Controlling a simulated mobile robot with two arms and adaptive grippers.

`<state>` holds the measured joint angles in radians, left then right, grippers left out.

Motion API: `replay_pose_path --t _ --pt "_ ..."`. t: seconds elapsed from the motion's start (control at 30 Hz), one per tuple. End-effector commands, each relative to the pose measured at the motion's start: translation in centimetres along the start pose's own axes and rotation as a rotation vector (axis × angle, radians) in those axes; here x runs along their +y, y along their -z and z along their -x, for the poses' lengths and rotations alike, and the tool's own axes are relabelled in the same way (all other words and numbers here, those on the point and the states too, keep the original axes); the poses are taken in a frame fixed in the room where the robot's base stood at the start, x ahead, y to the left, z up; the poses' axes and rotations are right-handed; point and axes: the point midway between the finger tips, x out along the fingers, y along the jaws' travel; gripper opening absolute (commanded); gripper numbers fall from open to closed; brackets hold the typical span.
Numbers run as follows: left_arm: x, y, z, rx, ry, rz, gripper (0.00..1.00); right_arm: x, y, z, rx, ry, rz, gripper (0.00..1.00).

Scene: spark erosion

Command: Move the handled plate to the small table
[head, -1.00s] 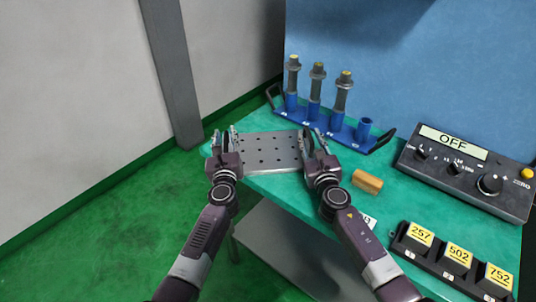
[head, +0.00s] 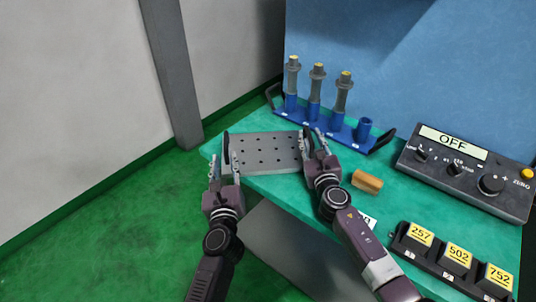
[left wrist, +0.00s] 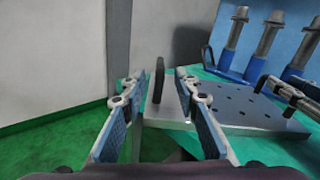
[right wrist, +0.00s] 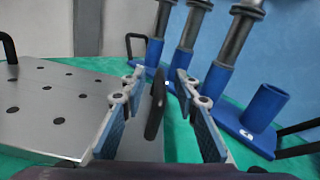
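The handled plate (head: 264,152) is a grey metal slab with rows of holes and a black handle at each end. It lies on the green table at its left corner. My left gripper (head: 226,172) is open in front of the plate's left end; in the left wrist view the left handle (left wrist: 158,80) stands ahead between its fingers, apart from them. My right gripper (head: 315,142) is at the plate's right end. In the right wrist view the right handle (right wrist: 155,104) stands between its open fingers, with gaps on both sides.
A blue rack (head: 330,127) with several grey tool holders stands behind the plate. A wooden block (head: 367,182), a control box (head: 465,172) showing OFF and a black tray of numbered blocks (head: 455,262) are to the right. Green floor lies left of the table (head: 300,190).

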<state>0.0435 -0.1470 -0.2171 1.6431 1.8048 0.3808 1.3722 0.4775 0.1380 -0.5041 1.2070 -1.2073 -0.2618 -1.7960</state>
Motion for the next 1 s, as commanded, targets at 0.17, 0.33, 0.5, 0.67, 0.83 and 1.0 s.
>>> replay_pose_path --t 0.17,0.33,0.5,0.67,0.83,1.0 --pt "0.0 -0.1 0.2 -0.001 0.000 0.000 0.28 -0.1 0.1 1.0 0.000 0.000 0.001 0.28" --pt "0.0 0.0 0.2 -0.001 0.000 0.000 0.28 0.0 0.1 3.4 0.000 -0.001 0.002 0.28" --pt "0.0 0.0 0.2 -0.001 0.000 0.000 0.28 0.0 0.1 6.5 0.001 -0.001 0.002 0.28" --pt "0.0 0.0 0.2 -0.001 0.000 0.000 0.28 0.0 0.1 9.2 0.002 -0.002 0.001 0.28" --pt "0.0 0.0 0.2 -0.001 0.000 0.000 0.28 0.0 0.1 11.2 0.000 -0.001 0.000 0.28" --pt "0.0 0.0 0.2 -0.001 0.000 0.000 0.28 0.0 0.0 12.0 0.000 0.000 0.000 0.28"
